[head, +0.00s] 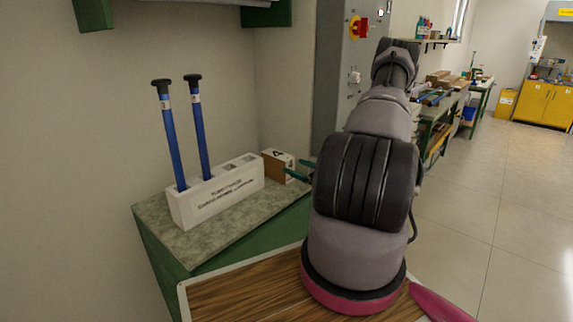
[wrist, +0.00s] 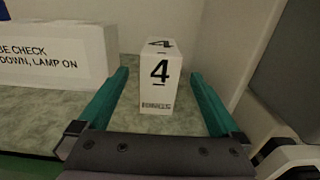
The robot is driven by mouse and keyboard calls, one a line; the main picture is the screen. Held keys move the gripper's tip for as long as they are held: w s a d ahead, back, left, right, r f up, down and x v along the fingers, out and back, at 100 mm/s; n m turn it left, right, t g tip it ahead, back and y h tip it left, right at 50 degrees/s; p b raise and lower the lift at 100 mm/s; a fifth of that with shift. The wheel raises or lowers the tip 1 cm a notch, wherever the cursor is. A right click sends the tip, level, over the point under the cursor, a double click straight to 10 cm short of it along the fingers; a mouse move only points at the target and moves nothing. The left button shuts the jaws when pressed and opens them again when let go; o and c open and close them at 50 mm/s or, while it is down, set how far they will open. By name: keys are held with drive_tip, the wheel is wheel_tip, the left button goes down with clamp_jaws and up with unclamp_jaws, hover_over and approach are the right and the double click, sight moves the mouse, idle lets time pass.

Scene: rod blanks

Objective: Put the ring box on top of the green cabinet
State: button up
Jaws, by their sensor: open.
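A small box (head: 278,166) marked 4, white with a brown side, stands upright on the mottled top of a low green cabinet (head: 160,245). In the wrist view the box (wrist: 158,88) stands between the two teal fingers, with a gap on each side. My gripper (head: 294,168) is open and empty at the box's right end in the head view. I cannot tell how far the fingers reach along the box. My arm hides part of the cabinet's right side.
A white lettered rack (head: 217,195) holding two blue rods (head: 171,140) with black caps stands left of the box. A wood-grain board (head: 245,296) lies in front. A grey panel with a red switch (head: 358,27) stands behind. A green-edged unit (head: 268,14) hangs above.

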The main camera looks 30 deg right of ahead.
drive_tip(key=shift+v, duration=1.1)
drive_tip(key=s+a+r+n+g+y, duration=0.2)
drive_tip(key=s+a+r+n+g, duration=0.2)
drive_tip(key=a+r+n+g, duration=0.45)
drive_tip(key=s+a+r+n+g+y, duration=0.3)
drive_tip(key=a+r+n+g, duration=0.3)
drive_tip(key=a+r+n, duration=0.55)
drive_tip(key=s+r+n+t+h, duration=0.5)
drive_tip(key=s+r+n+h, duration=0.2)
drive_tip(key=s+r, duration=0.8)
wheel_tip(320, 180, up, 4)
drive_tip(key=h, duration=0.2)
drive_tip(key=shift+a+h, duration=0.4)
drive_tip(key=shift+s, duration=0.15)
